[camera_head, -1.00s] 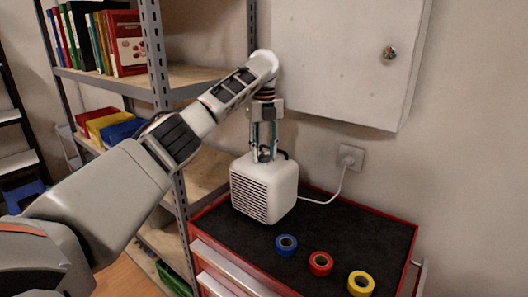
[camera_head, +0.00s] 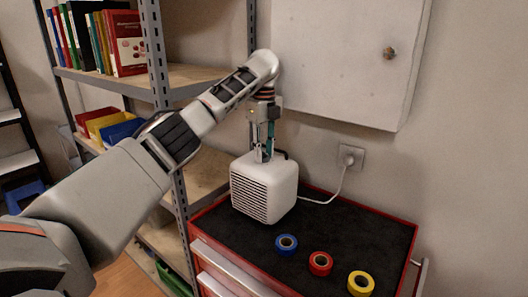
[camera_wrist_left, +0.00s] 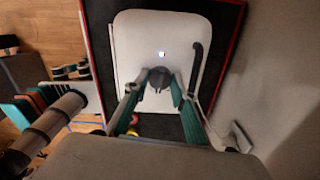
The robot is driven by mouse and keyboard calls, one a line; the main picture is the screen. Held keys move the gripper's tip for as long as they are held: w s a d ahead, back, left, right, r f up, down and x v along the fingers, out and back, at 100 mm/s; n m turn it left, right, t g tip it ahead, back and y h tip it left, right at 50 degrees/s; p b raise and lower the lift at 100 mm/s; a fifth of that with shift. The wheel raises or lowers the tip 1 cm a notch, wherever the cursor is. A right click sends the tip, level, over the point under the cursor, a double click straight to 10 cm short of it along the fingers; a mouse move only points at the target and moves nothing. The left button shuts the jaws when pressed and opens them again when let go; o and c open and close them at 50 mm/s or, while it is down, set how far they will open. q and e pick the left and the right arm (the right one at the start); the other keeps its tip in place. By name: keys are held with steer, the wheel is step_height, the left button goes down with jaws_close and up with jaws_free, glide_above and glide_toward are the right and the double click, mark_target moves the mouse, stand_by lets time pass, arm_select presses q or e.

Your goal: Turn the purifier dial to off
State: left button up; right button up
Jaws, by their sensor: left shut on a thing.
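The white purifier (camera_head: 265,190) stands on the black top of a red tool cabinet in the head view, its slatted grille facing front left. My left gripper (camera_head: 263,156) points straight down at its top. In the left wrist view the dark round dial (camera_wrist_left: 159,80) sits on the purifier's white top (camera_wrist_left: 160,32), and the left gripper (camera_wrist_left: 160,88) is shut on the dial, one finger on each side. A small lit spot shows on the top just beyond the dial. The dial's markings cannot be read. My right gripper is in neither view.
Blue (camera_head: 286,245), red (camera_head: 320,263) and yellow (camera_head: 361,283) tape rolls lie on the cabinet top (camera_head: 350,235) in front of the purifier. A white cord runs to a wall socket (camera_head: 350,157). A wall cabinet (camera_head: 345,60) hangs behind; a shelf rack stands left.

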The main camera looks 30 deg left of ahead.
arm_select(q)
steer(key=n, duration=0.5)
steer(key=shift+n, duration=0.3)
steer(key=n, duration=0.4)
steer(key=shift+n, duration=0.3)
steer(key=n, duration=0.4)
steer(key=shift+r+n, duration=0.1)
steer(key=shift+n, duration=2.4)
steer(key=o, duration=0.8)
steer(key=shift+o, duration=0.2)
